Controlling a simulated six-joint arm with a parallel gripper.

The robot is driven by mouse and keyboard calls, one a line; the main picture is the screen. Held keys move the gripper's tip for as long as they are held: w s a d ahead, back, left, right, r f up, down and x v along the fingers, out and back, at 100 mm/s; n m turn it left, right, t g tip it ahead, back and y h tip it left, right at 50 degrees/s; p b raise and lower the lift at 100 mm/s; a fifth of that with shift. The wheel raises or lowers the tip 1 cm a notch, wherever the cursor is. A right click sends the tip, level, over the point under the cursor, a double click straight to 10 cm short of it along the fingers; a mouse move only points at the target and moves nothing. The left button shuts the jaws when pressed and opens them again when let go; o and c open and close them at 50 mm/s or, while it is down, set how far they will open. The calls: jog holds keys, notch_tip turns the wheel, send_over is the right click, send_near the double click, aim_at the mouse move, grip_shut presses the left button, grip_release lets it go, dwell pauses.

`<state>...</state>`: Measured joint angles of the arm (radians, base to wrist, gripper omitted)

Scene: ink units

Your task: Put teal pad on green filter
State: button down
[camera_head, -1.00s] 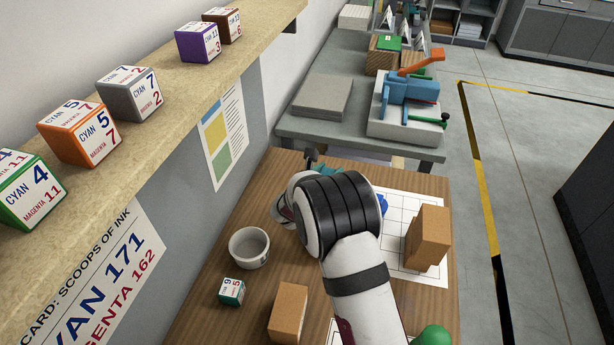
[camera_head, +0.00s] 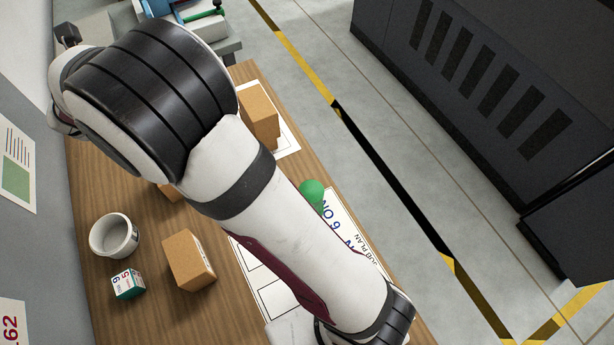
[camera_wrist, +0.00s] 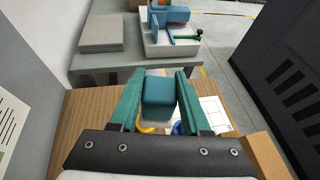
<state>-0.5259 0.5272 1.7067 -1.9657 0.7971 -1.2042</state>
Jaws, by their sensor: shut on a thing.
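In the wrist view, my gripper (camera_wrist: 159,74) is shut on the teal pad (camera_wrist: 158,98), a rounded block between its two green fingers. The pad is held above the wooden table. In the head view, my arm hides the gripper and the pad. A round green thing (camera_head: 312,194) shows beside my arm, at the edge of a printed sheet. It may be the green filter, but my arm covers part of that area and I cannot tell.
A white cup (camera_head: 114,236), a small numbered cube (camera_head: 128,284) and a cardboard box (camera_head: 189,261) stand on the table's left. Another box (camera_head: 258,117) stands farther back. Yellow (camera_wrist: 147,130) and blue (camera_wrist: 180,128) things show below the pad.

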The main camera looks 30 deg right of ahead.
jog(key=s+d+m+g+h, duration=0.2)
jog(key=s+d+m+h, duration=0.25)
jog(key=d, duration=0.35)
jog(key=m+g+h, duration=0.6)
jog(key=m+g, duration=0.5)
send_over(314, 189)
notch_tip(314, 189, down, 13)
jog(key=shift+f, duration=0.1)
jog(key=shift+c, duration=1.8)
grip_release()
